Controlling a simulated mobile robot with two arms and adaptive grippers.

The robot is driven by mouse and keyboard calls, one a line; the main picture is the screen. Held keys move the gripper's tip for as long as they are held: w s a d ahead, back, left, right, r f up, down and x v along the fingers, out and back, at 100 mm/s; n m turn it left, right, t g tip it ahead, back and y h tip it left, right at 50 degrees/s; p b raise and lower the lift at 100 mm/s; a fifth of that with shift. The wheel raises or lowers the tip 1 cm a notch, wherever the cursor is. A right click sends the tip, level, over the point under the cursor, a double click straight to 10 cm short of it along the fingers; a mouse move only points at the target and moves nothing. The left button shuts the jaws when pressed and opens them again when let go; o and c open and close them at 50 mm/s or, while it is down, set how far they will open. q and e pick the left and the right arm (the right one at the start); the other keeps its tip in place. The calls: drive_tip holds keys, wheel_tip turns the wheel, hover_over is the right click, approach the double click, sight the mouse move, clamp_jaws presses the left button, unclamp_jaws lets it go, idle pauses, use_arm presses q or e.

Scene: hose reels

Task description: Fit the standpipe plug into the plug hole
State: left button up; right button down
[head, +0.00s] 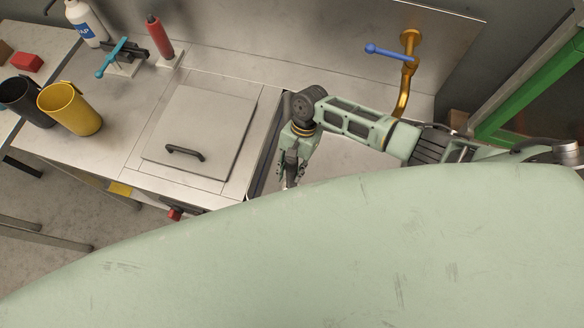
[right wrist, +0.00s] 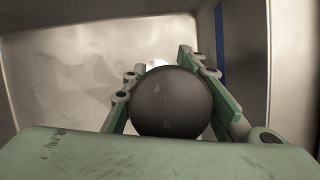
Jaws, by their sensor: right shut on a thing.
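My right gripper (head: 290,176) points down at the sink opening, just right of the square lid. In the right wrist view its fingers (right wrist: 163,68) are shut on a dark round knob (right wrist: 171,102), which I take to be the top of the standpipe plug. The rest of the plug is hidden below the knob. The plug hole cannot be made out in either view; the knob and fingers block much of the sink floor. My left gripper is not in view.
A grey lid (head: 198,135) with a black handle lies on the counter. A brass tap (head: 404,88) with a blue lever stands behind the sink. A yellow mug (head: 72,110), a dark mug (head: 22,98), a white bottle (head: 85,24) and a red bottle (head: 159,38) are left.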

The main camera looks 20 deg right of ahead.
sight(292, 175)
drive_tip(key=shift+f+b, duration=1.1)
drive_tip(key=shift+f, duration=0.7)
drive_tip(key=c, duration=1.3)
unclamp_jaws()
drive_tip(key=shift+c, duration=0.2)
drive_tip(key=v, duration=1.2)
